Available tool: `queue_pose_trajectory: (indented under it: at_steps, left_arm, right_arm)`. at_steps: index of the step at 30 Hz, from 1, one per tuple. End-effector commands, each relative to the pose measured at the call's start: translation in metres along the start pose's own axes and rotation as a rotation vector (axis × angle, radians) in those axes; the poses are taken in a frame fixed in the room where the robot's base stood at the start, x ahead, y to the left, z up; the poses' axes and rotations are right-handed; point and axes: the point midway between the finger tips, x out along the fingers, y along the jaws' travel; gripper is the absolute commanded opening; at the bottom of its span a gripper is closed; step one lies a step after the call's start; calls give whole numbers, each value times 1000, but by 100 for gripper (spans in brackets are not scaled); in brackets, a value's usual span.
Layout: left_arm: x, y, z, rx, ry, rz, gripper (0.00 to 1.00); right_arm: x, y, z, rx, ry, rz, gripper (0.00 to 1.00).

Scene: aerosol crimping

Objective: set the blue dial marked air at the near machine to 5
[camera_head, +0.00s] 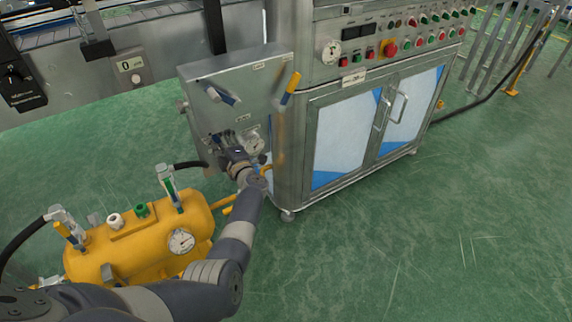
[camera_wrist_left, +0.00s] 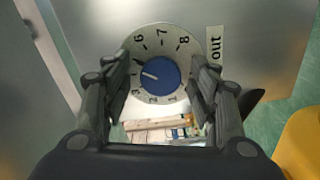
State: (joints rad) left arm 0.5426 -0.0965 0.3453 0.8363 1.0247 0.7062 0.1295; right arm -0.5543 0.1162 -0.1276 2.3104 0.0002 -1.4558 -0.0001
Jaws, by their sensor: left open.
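The blue dial (camera_wrist_left: 158,75) shows in the left wrist view, on a round pale scale plate with numbers. Its white mark points left, toward the lower-middle numbers; the exact number is hard to read. In the head view my left gripper (camera_head: 240,160) is at the near machine's grey side panel (camera_head: 262,90), and hides the dial there. My right gripper is not in view.
A yellow tank (camera_head: 140,240) with a gauge and valves stands left of my left arm. The machine's panel carries levers with blue and yellow handles (camera_head: 290,88). A cabinet with glazed doors (camera_head: 342,145) stands to the right. Green floor (camera_head: 430,240) is clear in front.

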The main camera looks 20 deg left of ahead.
Motion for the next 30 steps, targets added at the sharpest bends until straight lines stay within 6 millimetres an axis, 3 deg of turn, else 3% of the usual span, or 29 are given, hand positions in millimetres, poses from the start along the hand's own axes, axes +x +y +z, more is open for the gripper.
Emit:
queue_pose_trajectory:
  at_steps: [15, 30]
  left_arm:
    - [0, -6, 1, -725, -1, 2, 54]
    - [0, -6, 1, -1199, -2, 2, 54]
  right_arm:
    - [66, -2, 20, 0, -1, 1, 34]
    - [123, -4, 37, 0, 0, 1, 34]
